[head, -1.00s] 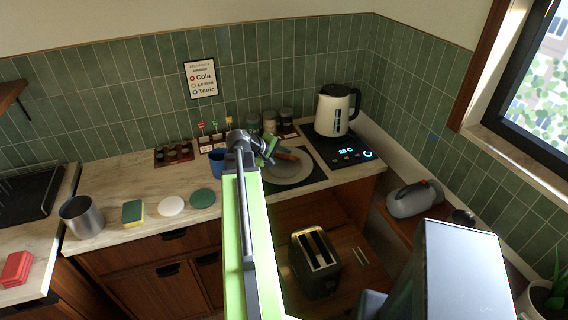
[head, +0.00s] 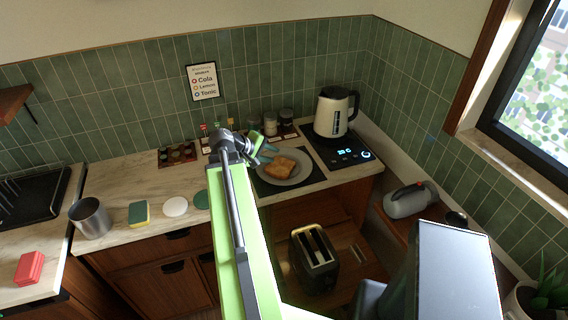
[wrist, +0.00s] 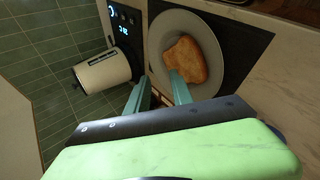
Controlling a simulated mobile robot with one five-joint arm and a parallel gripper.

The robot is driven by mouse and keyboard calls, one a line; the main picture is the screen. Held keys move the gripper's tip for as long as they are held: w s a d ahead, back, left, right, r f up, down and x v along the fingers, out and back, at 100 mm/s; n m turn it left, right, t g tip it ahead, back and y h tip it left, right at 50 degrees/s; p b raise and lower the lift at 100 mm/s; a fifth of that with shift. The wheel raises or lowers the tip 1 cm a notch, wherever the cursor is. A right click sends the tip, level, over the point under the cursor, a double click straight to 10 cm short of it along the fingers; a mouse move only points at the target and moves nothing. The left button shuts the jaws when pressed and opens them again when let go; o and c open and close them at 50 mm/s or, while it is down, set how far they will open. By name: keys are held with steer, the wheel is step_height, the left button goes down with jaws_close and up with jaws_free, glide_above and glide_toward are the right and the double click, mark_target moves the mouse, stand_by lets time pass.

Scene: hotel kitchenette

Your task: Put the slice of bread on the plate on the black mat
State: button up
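The slice of bread (head: 280,167) is golden brown and lies flat on the grey round plate (head: 303,174). The plate sits on the black mat (head: 266,188) on the counter. In the wrist view the bread (wrist: 188,58) lies inside the rim of the plate (wrist: 168,24), with the mat (wrist: 244,44) around it. My gripper (head: 263,149) is at the back left of the plate. Its teal fingers (wrist: 159,88) are spread apart with nothing between them. One fingertip overlaps the bread's edge in the wrist view; I cannot tell whether it touches.
A cream kettle (head: 334,111) stands on a black hob (head: 346,151) right of the mat. Jars (head: 270,124) stand behind the plate. A green disc (head: 201,199), a white disc (head: 175,206), a sponge (head: 138,213) and a metal cup (head: 91,217) are to the left. A toaster (head: 314,258) is below.

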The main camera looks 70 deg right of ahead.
step_height(320, 180, up, 8)
steer(key=w+a+p, duration=0.1)
steer(key=a+p, duration=0.1)
steer(key=p, duration=0.6)
steer(key=w+a+f+n+t+b, duration=0.1)
steer(key=w+a+f+n+t, duration=0.1)
steer(key=w+a, duration=0.7)
steer(key=w+a+f+n+t+b, duration=0.2)
steer(key=w+a, duration=0.4)
steer(key=w, duration=0.7)
steer(key=w+a+f+n+t+y+b, duration=0.1)
steer(key=w+a+f, duration=0.3)
steer(key=a, duration=0.5)
steer(key=w+a+f+n+t+y+b, duration=0.15)
steer(key=w+a, duration=0.35)
steer(key=a, duration=0.5)
steer(key=s+a+f+g+y, duration=0.1)
steer(key=a+f+y, duration=0.1)
steer(key=a, duration=1)
steer(key=s+a+f+m+g+y, duration=0.1)
steer(key=a+y, duration=0.3)
steer(key=a, duration=0.9)
steer(key=shift+a+f, duration=0.2)
steer(key=shift+f, duration=0.65)
